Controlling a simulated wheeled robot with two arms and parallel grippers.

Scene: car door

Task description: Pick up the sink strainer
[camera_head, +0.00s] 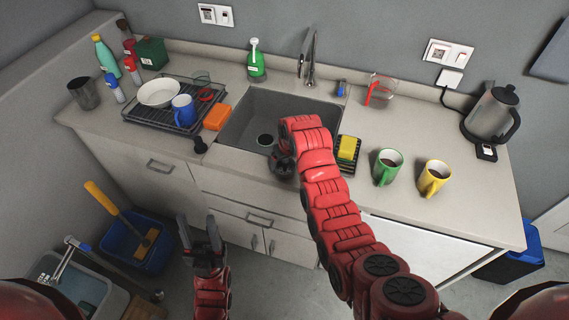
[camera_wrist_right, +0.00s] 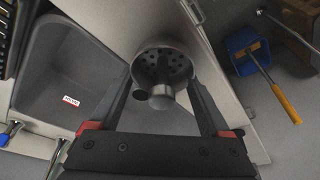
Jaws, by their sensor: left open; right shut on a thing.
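The sink strainer (camera_wrist_right: 160,70), a round grey metal cup with holes and a central knob, is between the fingertips of my right gripper (camera_wrist_right: 162,82) in the right wrist view. The gripper is shut on it. In the head view my right gripper (camera_head: 282,163) is over the front edge of the sink (camera_head: 240,122), and the strainer is hard to make out there. My left gripper (camera_head: 204,240) is open and empty, low in front of the cabinets.
A dish rack (camera_head: 150,116) with a bowl and blue mug stands left of the sink. A yellow sponge (camera_head: 348,147), green mug (camera_head: 387,167) and yellow mug (camera_head: 433,177) are to the right.

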